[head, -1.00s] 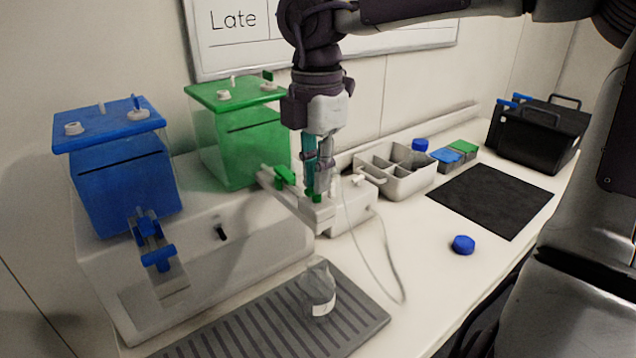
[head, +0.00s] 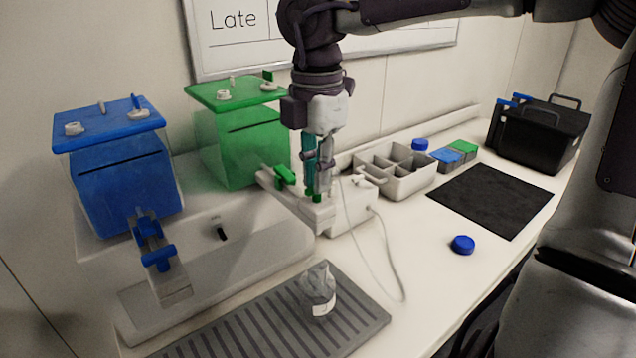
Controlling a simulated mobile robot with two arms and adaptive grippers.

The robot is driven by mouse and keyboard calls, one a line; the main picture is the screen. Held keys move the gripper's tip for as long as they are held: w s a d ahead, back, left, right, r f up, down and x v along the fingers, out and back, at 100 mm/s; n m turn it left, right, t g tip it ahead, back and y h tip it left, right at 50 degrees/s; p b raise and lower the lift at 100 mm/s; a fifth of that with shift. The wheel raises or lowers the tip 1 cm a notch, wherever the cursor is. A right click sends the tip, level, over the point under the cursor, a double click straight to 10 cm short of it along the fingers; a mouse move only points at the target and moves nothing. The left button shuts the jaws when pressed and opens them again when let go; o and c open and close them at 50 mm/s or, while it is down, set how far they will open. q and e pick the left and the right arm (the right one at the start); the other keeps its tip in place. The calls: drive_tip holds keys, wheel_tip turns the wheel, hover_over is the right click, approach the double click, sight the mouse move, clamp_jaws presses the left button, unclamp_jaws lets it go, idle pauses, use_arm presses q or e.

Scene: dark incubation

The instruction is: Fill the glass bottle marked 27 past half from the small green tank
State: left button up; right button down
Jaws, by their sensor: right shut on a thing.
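The small green tank (head: 243,145) stands on the white stand at the back, left of my right gripper. Its green tap (head: 285,176) sits on a pale spout that reaches forward. My right gripper (head: 317,190) points down at the spout's front end and is shut on a small green tap part (head: 316,198), mostly hidden by the fingers. A clear glass bottle (head: 318,288) with a white label stands upright and uncapped on the grey ribbed tray (head: 250,322), below and in front of the spout. Its number and liquid level cannot be read. My left gripper is out of view.
A blue tank (head: 125,180) with a blue tap stands at left. A loose blue cap (head: 463,244) lies on the bench. A divided bin (head: 405,180), dark mat (head: 490,200) and black crate (head: 540,132) are at right. A thin cable loops beside the bottle.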

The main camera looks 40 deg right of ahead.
drive_tip(key=n, duration=0.2)
drive_tip(key=shift+r+n+p, duration=0.1)
drive_tip(key=shift+n+p, duration=0.25)
drive_tip(key=shift+n, duration=0.05)
drive_tip(key=n, duration=0.4)
drive_tip(key=shift+p, duration=0.35)
drive_tip(key=n, duration=0.3)
drive_tip(key=shift+n+p, duration=0.3)
drive_tip(key=shift+p, duration=0.1)
drive_tip(key=n, duration=0.3)
idle(5.7)
